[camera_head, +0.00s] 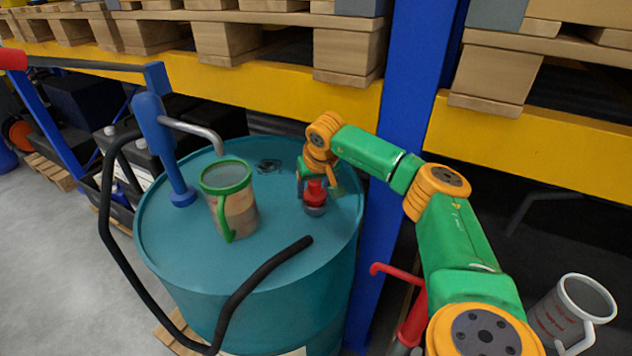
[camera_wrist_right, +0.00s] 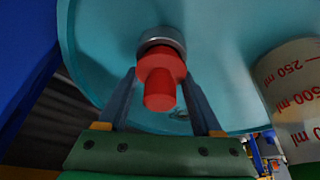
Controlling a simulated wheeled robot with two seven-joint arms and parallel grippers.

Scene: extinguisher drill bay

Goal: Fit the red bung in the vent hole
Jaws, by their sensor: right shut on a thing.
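The red bung (camera_head: 316,191) is upright on top of the teal drum (camera_head: 170,245), at the grey vent ring (camera_head: 316,210). My right gripper (camera_head: 317,180) is shut on the bung from above. In the right wrist view, the bung (camera_wrist_right: 161,82) lies between the two fingers (camera_wrist_right: 160,88), and its far end meets the grey ring (camera_wrist_right: 161,37). The hole inside the ring is hidden by the bung. I cannot tell how deep the bung sits. My left gripper is not in view.
A green-rimmed measuring jug (camera_head: 240,212) stands left of the bung on the drum. A blue pump (camera_head: 158,145) with a spout and a black hose (camera_head: 262,272) are also there. A blue rack post (camera_head: 397,120) rises close behind. A dark patch (camera_head: 268,166) marks the lid.

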